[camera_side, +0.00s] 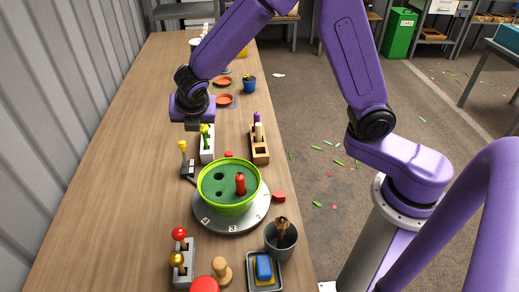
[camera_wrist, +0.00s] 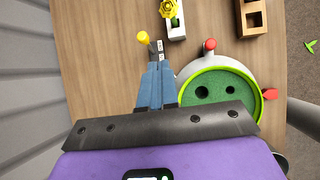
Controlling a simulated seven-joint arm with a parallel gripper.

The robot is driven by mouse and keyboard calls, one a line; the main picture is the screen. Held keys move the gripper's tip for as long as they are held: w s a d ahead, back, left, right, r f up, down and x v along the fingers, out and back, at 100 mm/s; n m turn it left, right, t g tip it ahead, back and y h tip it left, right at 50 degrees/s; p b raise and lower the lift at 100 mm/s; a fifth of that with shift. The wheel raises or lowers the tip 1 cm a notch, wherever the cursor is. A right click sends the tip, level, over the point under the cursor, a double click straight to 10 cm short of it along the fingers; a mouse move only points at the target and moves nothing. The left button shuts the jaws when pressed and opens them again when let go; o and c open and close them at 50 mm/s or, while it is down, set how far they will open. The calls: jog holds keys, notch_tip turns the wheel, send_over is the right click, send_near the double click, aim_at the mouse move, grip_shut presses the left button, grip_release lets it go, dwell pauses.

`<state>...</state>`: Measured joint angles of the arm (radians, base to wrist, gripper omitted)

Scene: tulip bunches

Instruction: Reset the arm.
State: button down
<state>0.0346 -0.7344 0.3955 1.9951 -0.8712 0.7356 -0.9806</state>
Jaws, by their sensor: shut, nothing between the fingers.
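My purple gripper (camera_side: 192,125) hangs above the table, behind and to the left of the green pot in the side view. In the wrist view its two blue fingers (camera_wrist: 157,68) are together with nothing between them. The lime-green pot (camera_side: 204,196) stands on a grey turntable (camera_side: 231,227) marked with numbers. In the wrist view the pot (camera_wrist: 258,101) is right of the fingers, partly hidden by my gripper body. A yellow-knobbed lever (camera_wrist: 143,38) appears close to the fingertips; contact cannot be told.
A white holder (camera_side: 207,156) with a yellow flower and a wooden block (camera_side: 259,157) stand behind the pot. In front are red- and gold-knobbed levers (camera_side: 179,245), a wooden knob (camera_side: 221,270), a sponge tray (camera_side: 264,284) and a grey cup (camera_side: 281,243). The table's left side is clear.

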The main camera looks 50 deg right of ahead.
jog(key=s+d+r+m+g+y, duration=0.1)
jog(key=s+d+m+g, duration=0.1)
jog(key=s, duration=0.8)
jog(key=s+d+r+m+g+y, duration=0.1)
jog(key=s+d+m, duration=0.4)
jog(key=s, duration=0.6)
jog(key=s+d+r+m+g+y, duration=0.1)
jog(key=s+d+m+g, duration=0.1)
jog(key=s+m, duration=0.5)
jog(key=s+d, duration=0.1)
jog(key=s, duration=0.3)
jog(key=shift+s+d+r+g+y, duration=0.25)
jog(key=shift+d+r+g+y, duration=0.05)
jog(key=shift+d+r, duration=0.1)
